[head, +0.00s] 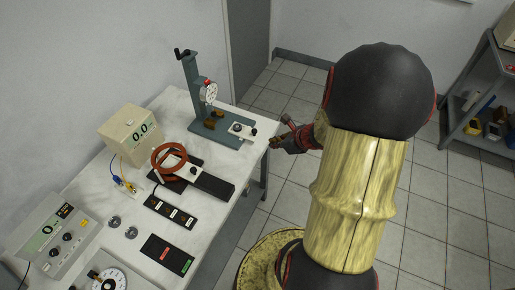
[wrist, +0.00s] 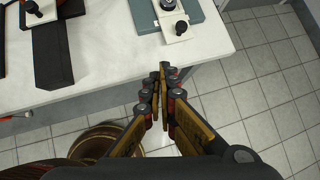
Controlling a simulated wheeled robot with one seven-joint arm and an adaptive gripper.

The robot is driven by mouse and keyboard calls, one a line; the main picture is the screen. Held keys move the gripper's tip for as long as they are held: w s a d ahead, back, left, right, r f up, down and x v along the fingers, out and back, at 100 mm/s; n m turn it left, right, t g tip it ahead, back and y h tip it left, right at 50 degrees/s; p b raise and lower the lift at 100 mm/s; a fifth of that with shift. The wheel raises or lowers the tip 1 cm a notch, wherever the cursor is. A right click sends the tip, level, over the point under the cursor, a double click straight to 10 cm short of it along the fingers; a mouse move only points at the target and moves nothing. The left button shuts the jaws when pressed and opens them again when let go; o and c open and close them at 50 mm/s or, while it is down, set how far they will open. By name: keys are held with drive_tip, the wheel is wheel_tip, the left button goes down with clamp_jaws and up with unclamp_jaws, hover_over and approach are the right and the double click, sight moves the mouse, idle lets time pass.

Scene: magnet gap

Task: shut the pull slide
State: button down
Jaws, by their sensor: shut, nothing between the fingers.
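A blue-green stand (head: 194,75) with a hand crank and a dial gauge rises at the far end of the white bench. A pale slide plate (head: 239,128) with a black knob (head: 253,131) sticks out of the right side of its base, which I take as the pull slide. In the wrist view the plate (wrist: 172,34) and knob (wrist: 181,27) overhang the teal base near the bench edge. My gripper (head: 273,143) is shut and empty, just off the bench edge. In the wrist view its fingertips (wrist: 164,69) are below the knob, apart from it.
A red coil (head: 168,158) on a black base has another pale plate with a knob (head: 193,171). A beige meter (head: 132,134), label panels (head: 169,211) and a dial box (head: 106,281) stand along the bench (head: 225,164). Tiled floor is free right of it; a shelf stands far right.

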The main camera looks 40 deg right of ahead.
drive_tip(key=w+f+m+b, duration=0.1)
drive_tip(key=w+f, duration=0.1)
drive_tip(key=w, duration=0.1)
drive_tip(key=w+d+f+m+b, duration=0.1)
drive_tip(key=w+f, duration=0.2)
drive_tip(key=w+d+f+b, duration=0.1)
drive_tip(key=w+f+b, duration=0.1)
drive_tip(key=w, duration=0.1)
drive_tip(key=shift+w+d+f+m+h, duration=0.15)
drive_tip(key=shift+d+f+m+h, duration=0.1)
drive_tip(key=shift+m+h, duration=0.15)
drive_tip(key=shift+w+d, duration=0.1)
drive_tip(key=shift+w, duration=0.7)
drive_tip(key=b, duration=0.1)
approach(230, 128)
drive_tip(key=x, duration=0.5)
drive_tip(key=shift+s, duration=0.1)
